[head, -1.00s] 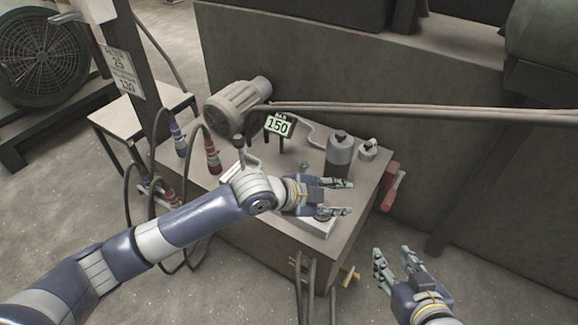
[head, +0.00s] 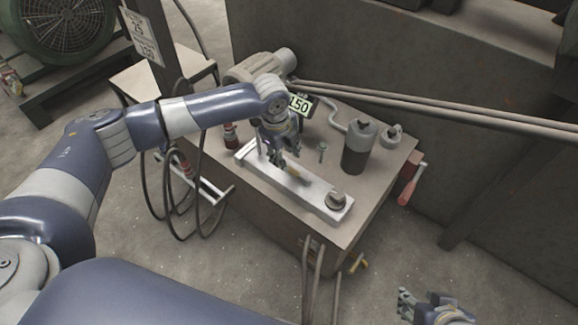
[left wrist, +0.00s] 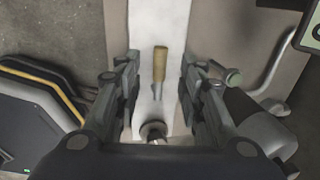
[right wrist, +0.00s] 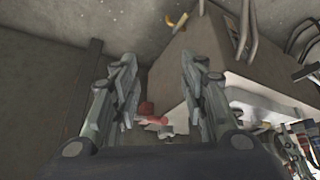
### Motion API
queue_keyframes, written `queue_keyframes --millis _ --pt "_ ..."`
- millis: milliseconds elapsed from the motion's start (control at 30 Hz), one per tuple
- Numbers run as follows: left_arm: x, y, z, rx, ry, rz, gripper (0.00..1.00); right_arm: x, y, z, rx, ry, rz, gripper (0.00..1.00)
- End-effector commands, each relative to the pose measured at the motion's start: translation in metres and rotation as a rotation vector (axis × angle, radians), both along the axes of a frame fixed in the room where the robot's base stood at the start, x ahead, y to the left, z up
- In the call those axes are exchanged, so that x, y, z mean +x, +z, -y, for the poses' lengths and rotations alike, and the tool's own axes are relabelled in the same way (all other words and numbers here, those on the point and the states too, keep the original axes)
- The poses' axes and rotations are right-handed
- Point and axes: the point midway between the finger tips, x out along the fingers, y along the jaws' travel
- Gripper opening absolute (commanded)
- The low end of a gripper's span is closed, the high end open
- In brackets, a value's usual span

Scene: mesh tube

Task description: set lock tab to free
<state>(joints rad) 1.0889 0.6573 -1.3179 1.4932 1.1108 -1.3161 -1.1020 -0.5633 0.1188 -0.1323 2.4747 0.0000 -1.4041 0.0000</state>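A small brass tab (head: 294,172) stands on the long white bar (head: 312,192) on the bench top; no lock or free marking on it is readable. In the left wrist view the tab (left wrist: 160,65) lies between the fingers, with a gap on both sides. My left gripper (head: 285,160) points down over the bar, open and empty, and partly hides the tab in the head view. A round grey knob (head: 337,199) sits at the bar's near right end. My right gripper (right wrist: 158,75) is open and empty, off the bench at the lower right.
A red handle (head: 411,186) sticks out at the right. Cables hang at the left and front.

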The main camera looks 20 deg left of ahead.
Motion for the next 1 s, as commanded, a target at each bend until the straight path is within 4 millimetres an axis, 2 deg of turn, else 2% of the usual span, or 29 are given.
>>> queue_keyframes --millis 33,300,500,700,1000 --pt "0.001 -0.008 0.001 0.0 0.0 0.0 0.36 0.009 0.001 -0.003 0.01 0.004 0.042 0.4" --pt "0.006 -0.036 0.003 0.0 0.001 0.0 0.36 0.054 0.025 -0.018 0.057 0.021 0.266 0.4" --pt "0.009 -0.051 0.004 -0.001 0.0 0.001 0.36 0.077 0.044 -0.027 0.087 0.031 0.399 0.4" --pt "0.01 -0.057 0.004 -0.001 0.0 0.001 0.36 0.087 0.054 -0.031 0.102 0.035 0.465 0.4" --pt "0.011 -0.058 0.005 -0.002 0.0 0.002 0.36 0.089 0.057 -0.031 0.104 0.036 0.476 0.4"
